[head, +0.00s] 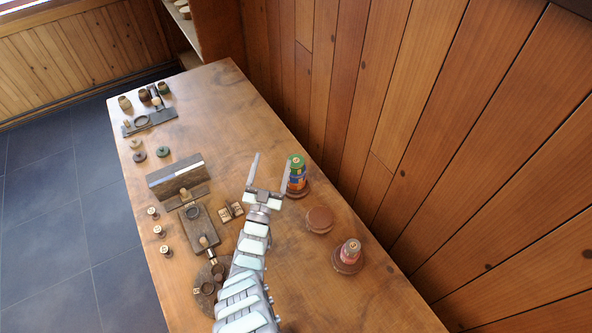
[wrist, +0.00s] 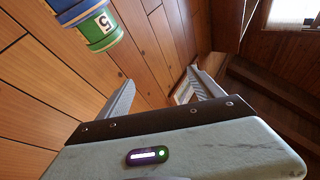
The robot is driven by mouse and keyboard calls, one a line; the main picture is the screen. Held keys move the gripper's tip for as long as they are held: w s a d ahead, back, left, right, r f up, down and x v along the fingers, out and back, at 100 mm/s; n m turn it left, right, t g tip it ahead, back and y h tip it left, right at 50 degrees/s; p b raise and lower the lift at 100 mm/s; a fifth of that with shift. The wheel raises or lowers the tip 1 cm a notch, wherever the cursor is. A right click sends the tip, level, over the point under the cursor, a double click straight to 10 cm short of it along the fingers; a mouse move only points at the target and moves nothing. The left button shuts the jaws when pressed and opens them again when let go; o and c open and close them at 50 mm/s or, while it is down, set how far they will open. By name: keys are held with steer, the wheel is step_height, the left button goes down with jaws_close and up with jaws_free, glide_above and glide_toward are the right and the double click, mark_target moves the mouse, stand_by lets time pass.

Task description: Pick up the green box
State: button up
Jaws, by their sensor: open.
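A round green box (head: 296,160) is at the top of a stack of coloured pieces on a brown round base (head: 297,191), near the wall side of the table. In the wrist view a green piece (wrist: 97,25) with a white label reading 5 shows at the upper left, against a blue piece (wrist: 75,8); the rest of the stack is cut off. My gripper (head: 272,160) is open, with nothing between its fingers. It is just left of the stack in the head view; its right finger overlaps the stack's edge there, and I cannot tell whether they touch.
A bare brown disc (head: 320,219) and another disc bearing a small spool (head: 351,251) lie nearer on the right. The wood-panelled wall (head: 400,140) borders the right side. The far middle table is clear.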

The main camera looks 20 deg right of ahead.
mark_target(300, 156)
steer(key=d+f+g+b, duration=0.1)
steer(key=f+g, duration=0.1)
steer(key=s+d+f+g+b, duration=0.1)
steer(key=f+g, duration=0.1)
steer(key=s+d+f+m+g+b, duration=0.1)
steer(key=f+g, duration=0.1)
steer(key=shift+s+h+b, duration=0.2)
steer(key=shift+h+b, duration=0.2)
steer(key=b+x, duration=0.3)
steer(key=x, duration=0.1)
steer(key=shift+d+f, duration=0.15)
steer(key=shift+d, duration=0.25)
steer(key=shift+r+x, duration=0.2)
steer(key=shift+x, duration=0.9)
steer(key=shift+r+x, duration=0.15)
steer(key=shift+x, duration=0.95)
steer(key=shift+w+d, duration=0.4)
steer(key=shift+w, duration=0.35)
steer(key=shift+c, duration=0.5)
steer(key=c, duration=1.3)
